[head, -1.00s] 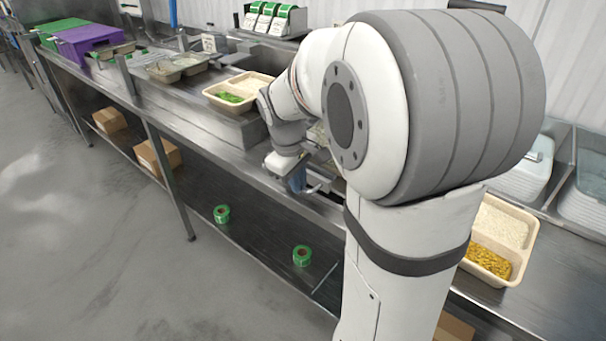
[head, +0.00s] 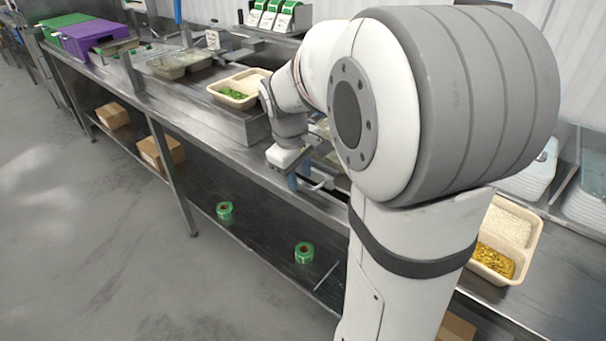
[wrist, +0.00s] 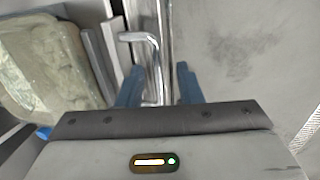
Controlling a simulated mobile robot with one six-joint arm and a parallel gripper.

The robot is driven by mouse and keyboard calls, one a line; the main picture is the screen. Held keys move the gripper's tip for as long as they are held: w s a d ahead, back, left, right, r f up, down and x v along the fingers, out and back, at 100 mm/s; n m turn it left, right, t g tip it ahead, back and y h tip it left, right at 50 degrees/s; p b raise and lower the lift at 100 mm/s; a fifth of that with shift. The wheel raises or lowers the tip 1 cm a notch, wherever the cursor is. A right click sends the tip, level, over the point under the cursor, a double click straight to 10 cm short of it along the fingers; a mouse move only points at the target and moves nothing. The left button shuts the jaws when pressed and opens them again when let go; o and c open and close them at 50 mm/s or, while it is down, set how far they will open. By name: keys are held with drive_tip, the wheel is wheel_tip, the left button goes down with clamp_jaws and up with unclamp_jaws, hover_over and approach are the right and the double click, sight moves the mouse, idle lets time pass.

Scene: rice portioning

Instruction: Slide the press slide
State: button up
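My gripper (wrist: 158,86) has two blue fingers, set apart with a gap between them. It is open, at the front edge of the steel bench. A bent metal handle (wrist: 152,48), which looks like the press slide's handle, lies ahead of the fingers, and its near end reaches into the gap between them. I cannot tell whether a finger touches it. In the head view the gripper (head: 297,180) points down beside the bench edge, next to metal bars (head: 322,180). My arm hides most of the press there.
A clear container of pale food (wrist: 45,60) lies left of the handle in the wrist view. A tray with rice and greens (head: 240,90) stands on the bench behind the gripper. Another tray (head: 505,238) is right of my arm. Green rolls (head: 304,252) lie on the lower shelf.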

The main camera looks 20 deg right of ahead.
wheel_tip(320, 180, up, 6)
drive_tip(key=a, duration=0.1)
drive_tip(key=shift+s+a+r, duration=0.15)
drive_tip(key=shift+s+r, duration=0.1)
